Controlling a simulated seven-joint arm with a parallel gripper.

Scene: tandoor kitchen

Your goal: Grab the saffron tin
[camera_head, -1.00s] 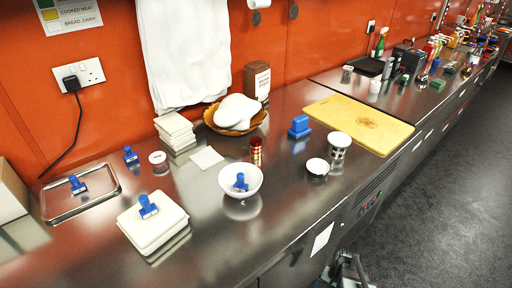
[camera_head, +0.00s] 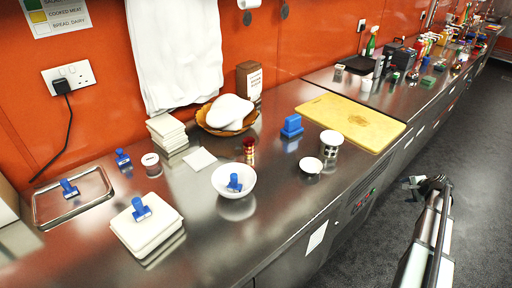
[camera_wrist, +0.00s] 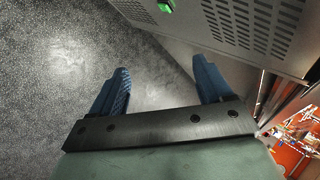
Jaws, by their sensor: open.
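A small red tin with a gold band (camera_head: 249,147) stands upright on the steel counter, behind the white bowl; it looks like the saffron tin, though I cannot read a label. My gripper (camera_head: 412,184) is in front of the counter at the right, over the floor, well away from the tin. In the wrist view my gripper (camera_wrist: 160,75) shows two blue fingers spread apart with nothing between them. The tin cannot be made out in the wrist view.
The white bowl (camera_head: 234,188) holds a blue clip close before the tin. A bread basket (camera_head: 208,127) is behind it. A blue block (camera_head: 292,124), small white cup (camera_head: 311,166), lidded can (camera_head: 331,137) and yellow board (camera_head: 318,108) lie rightward. Bare counter separates tin and cup.

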